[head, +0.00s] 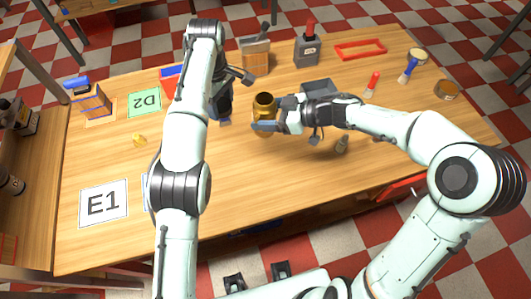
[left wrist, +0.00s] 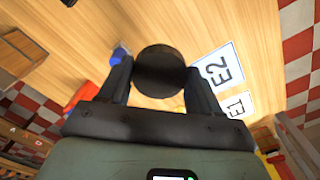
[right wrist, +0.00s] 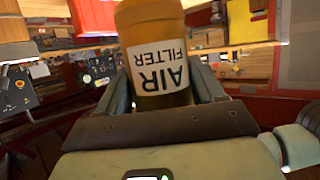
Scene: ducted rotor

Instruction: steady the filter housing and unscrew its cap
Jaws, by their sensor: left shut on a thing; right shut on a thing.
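The filter housing (head: 264,102) is an amber cylinder standing upright near the middle of the table, its top showing a dark round opening. My right gripper (head: 265,127) is shut around its body from the right. The right wrist view shows the housing (right wrist: 152,35) between the fingers, with an upside-down "AIR FILTER" label. My left gripper (head: 224,121) is left of the housing and apart from it, partly hidden by my arm. In the left wrist view it is shut on a round black cap (left wrist: 161,70). The cap cannot be made out clearly in the head view.
A D2 card (head: 144,104), an E1 card (head: 103,204) and a small yellow piece (head: 139,140) are on the left. The front middle of the table is mostly clear.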

